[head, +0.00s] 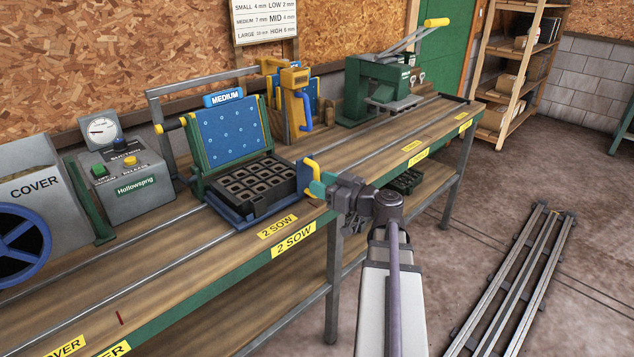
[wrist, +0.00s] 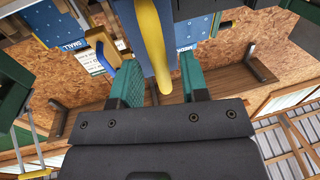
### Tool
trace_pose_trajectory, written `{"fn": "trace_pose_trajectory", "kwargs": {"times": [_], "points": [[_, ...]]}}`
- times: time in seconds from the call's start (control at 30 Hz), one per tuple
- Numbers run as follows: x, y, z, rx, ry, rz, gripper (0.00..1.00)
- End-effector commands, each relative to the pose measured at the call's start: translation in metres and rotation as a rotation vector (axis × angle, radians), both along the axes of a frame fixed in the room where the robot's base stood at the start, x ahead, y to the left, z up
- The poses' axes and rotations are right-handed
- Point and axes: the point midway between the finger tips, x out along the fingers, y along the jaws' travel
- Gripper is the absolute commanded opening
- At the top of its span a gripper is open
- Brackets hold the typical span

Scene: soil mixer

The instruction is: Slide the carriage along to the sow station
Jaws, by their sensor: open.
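The blue carriage (head: 238,221) sits on the bench rails in front of the sow station, beside the yellow 2 SOW labels (head: 294,238). It carries a black cell tray (head: 280,194); the cells look empty of seedlings. A yellow handle (head: 311,176) shows at the carriage's right end. My gripper (head: 319,189) is at this handle. In the wrist view my teal fingers (wrist: 162,78) are open, one on each side of the yellow handle (wrist: 150,45), with gaps visible. A blue MEDIUM plate (head: 221,133) on a green frame stands tilted up behind the tray.
Left along the bench are a grey control box (head: 127,170) with a gauge and a COVER drum (head: 30,190). To the right are a wooden rack with yellow-blue tools (head: 293,95) and a green lever press (head: 380,90). The rails to the right are clear.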

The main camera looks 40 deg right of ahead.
Motion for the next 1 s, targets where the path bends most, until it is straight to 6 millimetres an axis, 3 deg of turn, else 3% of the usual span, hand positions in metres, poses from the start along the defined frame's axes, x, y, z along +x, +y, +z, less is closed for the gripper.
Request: {"fn": "trace_pose_trajectory", "kwargs": {"times": [0.2, 0.4, 0.87, 1.0], "points": [[-0.054, -0.017, 0.000, 0.000, 0.000, -0.005, 0.41], [-0.082, -0.026, 0.000, 0.000, 0.000, -0.002, 0.41], [-0.084, -0.027, 0.000, 0.008, 0.002, 0.000, 0.41], [-0.085, -0.025, -0.006, 0.145, 0.084, 0.011, 0.41]]}}
